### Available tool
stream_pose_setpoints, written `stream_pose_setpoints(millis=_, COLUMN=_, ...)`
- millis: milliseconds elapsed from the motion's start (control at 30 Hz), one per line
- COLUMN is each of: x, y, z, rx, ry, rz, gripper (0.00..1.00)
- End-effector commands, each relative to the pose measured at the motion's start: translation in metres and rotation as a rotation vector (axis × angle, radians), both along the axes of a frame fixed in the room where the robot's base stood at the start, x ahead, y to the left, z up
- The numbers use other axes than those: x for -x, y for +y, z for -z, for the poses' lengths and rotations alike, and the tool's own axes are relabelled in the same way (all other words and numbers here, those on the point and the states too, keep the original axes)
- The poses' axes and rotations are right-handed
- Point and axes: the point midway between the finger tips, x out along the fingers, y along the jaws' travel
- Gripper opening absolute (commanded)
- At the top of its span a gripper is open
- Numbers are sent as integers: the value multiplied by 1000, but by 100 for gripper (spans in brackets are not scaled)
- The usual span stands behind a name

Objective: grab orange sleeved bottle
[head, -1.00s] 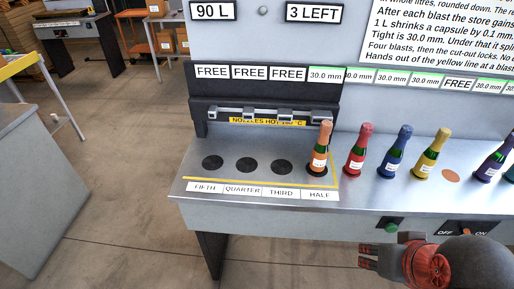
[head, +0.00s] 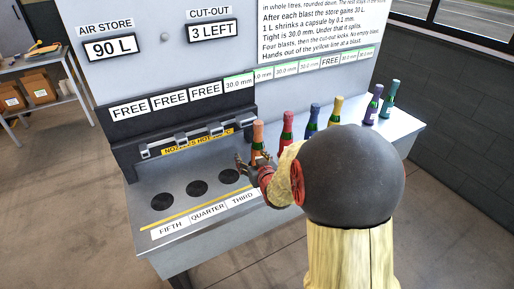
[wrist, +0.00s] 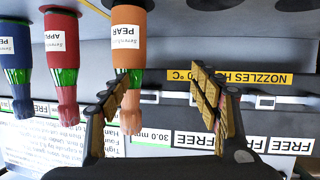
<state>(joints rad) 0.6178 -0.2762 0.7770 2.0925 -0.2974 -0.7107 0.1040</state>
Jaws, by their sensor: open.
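The orange sleeved bottle (head: 258,135) stands upright at the right end of the row of dark pads on the steel bench. Its lower part is hidden behind my gripper (head: 252,163) in the head view. In the wrist view, which is upside down, the orange bottle (wrist: 129,52) shows a white "PEAR" label. Its neck is beside and partly behind the left finger. My gripper (wrist: 166,96) is open with two padded fingers spread apart and nothing between them. I cannot tell whether the left finger touches the bottle.
A red bottle (head: 287,128) and a blue bottle (head: 312,118) stand close to the right, with yellow and purple ones beyond. Nozzles (head: 183,139) and a "NOZZLES HOT" strip are behind the pads. A yellow line (head: 188,212) runs along the bench front. Three pads at left are empty.

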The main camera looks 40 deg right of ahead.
Motion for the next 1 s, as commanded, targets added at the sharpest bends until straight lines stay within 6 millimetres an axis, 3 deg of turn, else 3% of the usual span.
stream_pose_setpoints(millis=33, x=5, y=-15, z=11, rx=1, ry=-32, rz=14, gripper=63)
stream_pose_setpoints(millis=133, x=12, y=-31, z=22, rx=10, ry=-101, rz=25, gripper=63)
stream_pose_setpoints(millis=367, x=19, y=-46, z=31, rx=21, ry=-182, rz=32, gripper=63)
stream_pose_setpoints(millis=1000, x=-46, y=-75, z=37, rx=21, ry=-185, rz=31, gripper=63)
